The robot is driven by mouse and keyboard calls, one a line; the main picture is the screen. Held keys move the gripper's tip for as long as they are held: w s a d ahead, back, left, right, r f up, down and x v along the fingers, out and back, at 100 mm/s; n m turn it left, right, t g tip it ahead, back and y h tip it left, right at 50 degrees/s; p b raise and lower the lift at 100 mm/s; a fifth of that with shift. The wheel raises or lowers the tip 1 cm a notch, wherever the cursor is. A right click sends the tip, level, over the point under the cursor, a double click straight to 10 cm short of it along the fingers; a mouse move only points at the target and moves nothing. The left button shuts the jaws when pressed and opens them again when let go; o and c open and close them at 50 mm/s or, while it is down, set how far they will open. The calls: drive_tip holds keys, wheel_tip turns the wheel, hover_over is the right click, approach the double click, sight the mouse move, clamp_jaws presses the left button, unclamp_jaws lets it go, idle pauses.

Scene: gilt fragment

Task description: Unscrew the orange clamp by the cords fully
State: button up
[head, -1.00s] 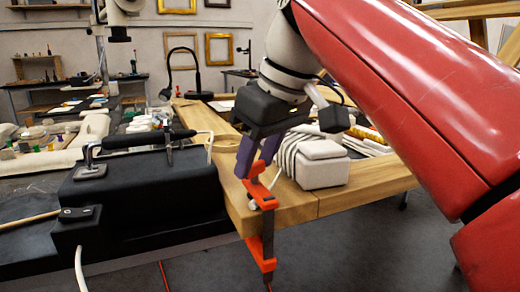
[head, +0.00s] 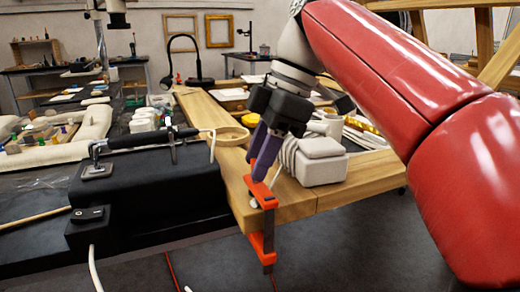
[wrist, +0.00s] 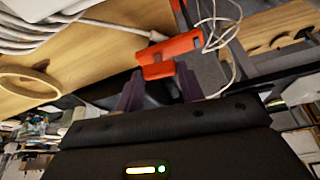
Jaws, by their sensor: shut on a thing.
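The orange clamp (head: 262,191) sits on the near corner of the wooden tabletop, with a dark bar running down past the edge to a lower orange jaw. My gripper (head: 262,158) comes down from above with its purple fingers shut on the upper orange part of the clamp. In the wrist view the orange clamp (wrist: 168,58) shows just beyond the two purple fingertips (wrist: 158,88). The exact contact is partly hidden by the fingers. White cords (wrist: 215,30) run beside the clamp.
A white block with cords wrapped around it (head: 318,160) stands on the wooden tabletop (head: 300,203), right of my gripper. A round wooden ring (head: 228,136) lies behind. Open floor shows in front.

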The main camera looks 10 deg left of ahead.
drive_tip(key=shift+n+g, duration=0.4)
drive_tip(key=shift+n, duration=0.6)
drive_tip(key=o, duration=1)
